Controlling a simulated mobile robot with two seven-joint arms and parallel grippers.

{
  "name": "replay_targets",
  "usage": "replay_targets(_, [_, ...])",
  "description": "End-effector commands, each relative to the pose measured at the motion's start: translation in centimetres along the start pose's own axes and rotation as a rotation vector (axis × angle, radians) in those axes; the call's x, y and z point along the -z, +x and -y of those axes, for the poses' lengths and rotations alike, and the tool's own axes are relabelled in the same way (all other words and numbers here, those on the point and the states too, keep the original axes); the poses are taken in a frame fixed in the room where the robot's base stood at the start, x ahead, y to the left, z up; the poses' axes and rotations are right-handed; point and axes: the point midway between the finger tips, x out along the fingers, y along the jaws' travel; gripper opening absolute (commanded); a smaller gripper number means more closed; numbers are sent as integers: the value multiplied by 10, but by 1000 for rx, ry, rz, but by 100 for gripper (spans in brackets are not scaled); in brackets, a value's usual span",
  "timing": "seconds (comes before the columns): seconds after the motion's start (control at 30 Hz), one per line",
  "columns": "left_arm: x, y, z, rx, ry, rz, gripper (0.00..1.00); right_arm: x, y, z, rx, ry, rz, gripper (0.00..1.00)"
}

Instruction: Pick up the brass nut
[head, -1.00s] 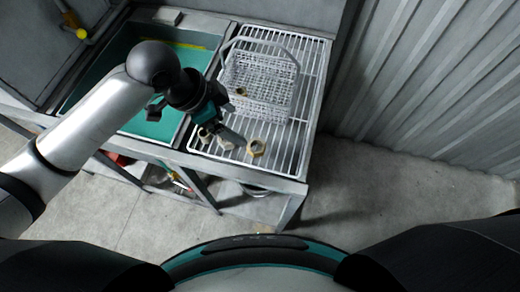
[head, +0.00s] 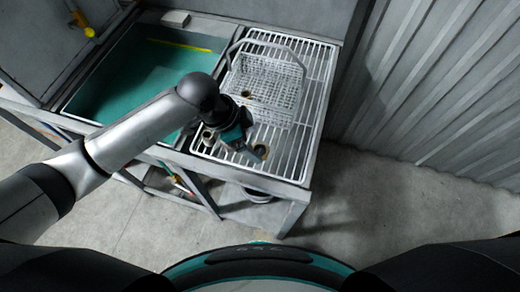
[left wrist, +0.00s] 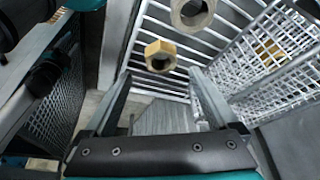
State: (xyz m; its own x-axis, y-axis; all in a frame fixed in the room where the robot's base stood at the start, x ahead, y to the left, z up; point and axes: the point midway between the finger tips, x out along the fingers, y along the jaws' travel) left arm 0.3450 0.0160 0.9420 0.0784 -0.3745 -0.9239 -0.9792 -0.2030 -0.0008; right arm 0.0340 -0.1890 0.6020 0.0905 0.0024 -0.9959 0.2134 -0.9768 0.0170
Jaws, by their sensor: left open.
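A brass-coloured hex nut (left wrist: 160,55) lies on the white wire rack, ahead of my left gripper and roughly centred between its fingers in the left wrist view. A duller, greyish-beige nut (left wrist: 192,14) lies beyond it. In the head view, a brass nut (head: 262,150) shows partly behind the fingers of my left gripper (head: 256,154), and another nut (head: 208,137) lies left of the gripper. My left gripper also shows in the left wrist view (left wrist: 160,76); its fingers are apart with nothing between them. My right gripper is not in view.
A white wire basket (head: 268,82) with a raised handle stands on the rack (head: 308,105), with a small brass-coloured piece (head: 247,95) inside. The teal sink (head: 125,75) is to the left. A corrugated wall (head: 440,90) rises at right.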

Motion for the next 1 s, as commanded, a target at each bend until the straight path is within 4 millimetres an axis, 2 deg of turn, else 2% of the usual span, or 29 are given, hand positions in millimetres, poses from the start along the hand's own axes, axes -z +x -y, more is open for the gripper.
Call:
replay_targets(0.3, [-4, 43, 2, -1, -1, 0, 92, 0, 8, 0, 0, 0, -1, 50])
replay_targets(0.63, [-4, 48, 2, 0, 1, 0, 92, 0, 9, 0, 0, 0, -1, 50])
replay_targets(1.0, [-4, 48, 2, 0, 0, 0, 51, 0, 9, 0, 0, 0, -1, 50])
